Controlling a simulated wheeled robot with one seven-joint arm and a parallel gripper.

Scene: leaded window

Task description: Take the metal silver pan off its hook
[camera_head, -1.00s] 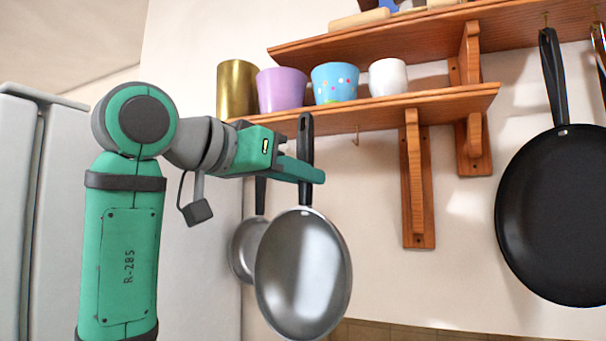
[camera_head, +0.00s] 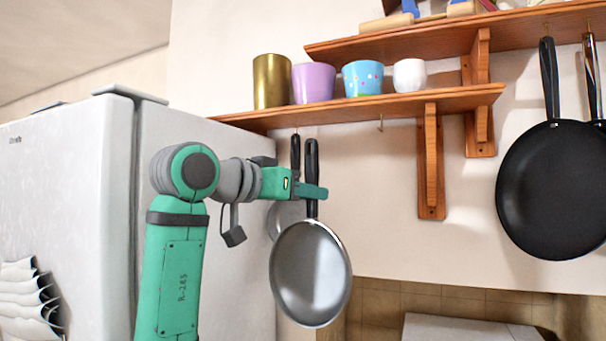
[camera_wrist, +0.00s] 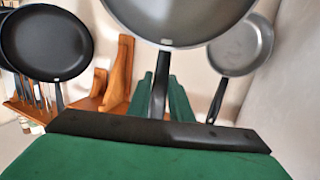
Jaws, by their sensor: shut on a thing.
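The metal silver pan (camera_head: 310,275) hangs below my gripper (camera_head: 312,192) in the head view, with its black handle pointing up. My gripper is shut on the handle (camera_head: 312,160). The handle's top is below the lower shelf and apart from the small empty hook (camera_head: 380,123) to its right. In the wrist view the pan (camera_wrist: 180,15) fills the top middle, and its handle (camera_wrist: 158,95) runs between the green fingers of my gripper (camera_wrist: 166,85).
A smaller grey pan (camera_wrist: 243,45) hangs close behind the held pan. A large black pan (camera_head: 553,190) hangs at the right. The lower shelf (camera_head: 330,112) above holds several cups. A fridge (camera_head: 70,200) stands at left; a wooden bracket (camera_head: 431,165) is at right.

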